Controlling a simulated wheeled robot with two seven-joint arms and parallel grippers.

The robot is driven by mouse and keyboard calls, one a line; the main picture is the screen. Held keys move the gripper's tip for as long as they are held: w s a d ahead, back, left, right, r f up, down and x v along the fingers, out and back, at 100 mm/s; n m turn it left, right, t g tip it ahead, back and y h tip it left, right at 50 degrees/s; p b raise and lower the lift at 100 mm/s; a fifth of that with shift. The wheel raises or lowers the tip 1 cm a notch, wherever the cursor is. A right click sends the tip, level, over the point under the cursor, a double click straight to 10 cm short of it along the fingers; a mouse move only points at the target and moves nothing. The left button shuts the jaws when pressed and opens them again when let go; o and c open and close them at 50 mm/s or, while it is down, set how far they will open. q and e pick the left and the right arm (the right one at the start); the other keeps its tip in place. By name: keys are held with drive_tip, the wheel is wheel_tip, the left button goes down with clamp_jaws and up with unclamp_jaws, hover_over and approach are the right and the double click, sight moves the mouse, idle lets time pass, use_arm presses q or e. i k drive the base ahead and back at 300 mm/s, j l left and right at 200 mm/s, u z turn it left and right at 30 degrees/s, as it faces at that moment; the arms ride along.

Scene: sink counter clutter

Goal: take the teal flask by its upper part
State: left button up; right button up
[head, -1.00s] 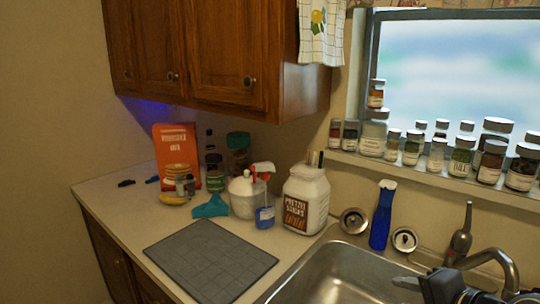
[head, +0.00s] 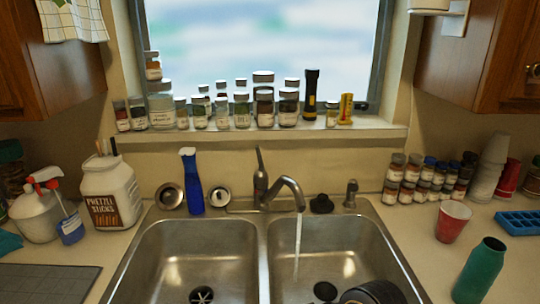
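The teal flask (head: 480,272) stands on the counter to the right of the sink, at the lower right of the head view. Its narrower upper part and dark round mouth (head: 493,243) are in plain sight, and nothing touches them. Its base is close to the bottom edge of the picture. Neither of my grippers can be made out in the head view. A dark rounded shape (head: 372,292) shows at the bottom edge over the right basin; I cannot tell what it is.
A red cup (head: 452,221) stands behind the flask, and a blue tray (head: 519,223) lies behind it to the right. Spice jars (head: 413,183) and stacked white cups (head: 487,168) line the back. The double sink (head: 259,228) is to the left, with water running from the faucet (head: 289,191).

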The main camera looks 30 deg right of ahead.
sight(485, 262)
drive_tip(key=z, duration=1.9)
drive_tip(key=k+j+z, duration=0.1)
drive_tip(key=z, duration=0.75)
drive_tip(key=i, duration=0.15)
drive_tip(key=i+l+u, duration=0.3)
drive_tip(key=l, duration=0.35)
drive_tip(key=i+l+u, duration=0.15)
drive_tip(key=i+l, duration=0.15)
drive_tip(key=i+l+u, duration=0.15)
drive_tip(key=l, duration=0.3)
